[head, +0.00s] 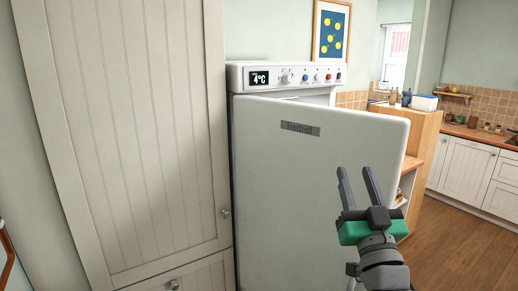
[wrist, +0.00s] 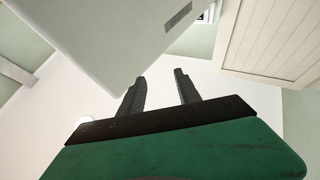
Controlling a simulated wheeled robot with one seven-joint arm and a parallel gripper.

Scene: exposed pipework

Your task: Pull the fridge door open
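The white fridge door (head: 285,190) stands ajar in the head view. Its right edge is swung out from the white fridge body (head: 300,90), and a gap shows along the top. A grey label is near the top of the door. The door (wrist: 95,40) also fills the upper left of the wrist view. My gripper (head: 356,172) is in front of the door's right part, fingers pointing up. In the wrist view the two fingers (wrist: 160,78) are apart with nothing between them. I cannot tell whether they touch the door. No door handle shows.
A tall cream cupboard (head: 130,130) stands directly left of the fridge. A wooden unit (head: 420,135) with items on top is behind the door's right edge. Free wooden floor (head: 460,245) lies to the right, before white kitchen cabinets (head: 465,165).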

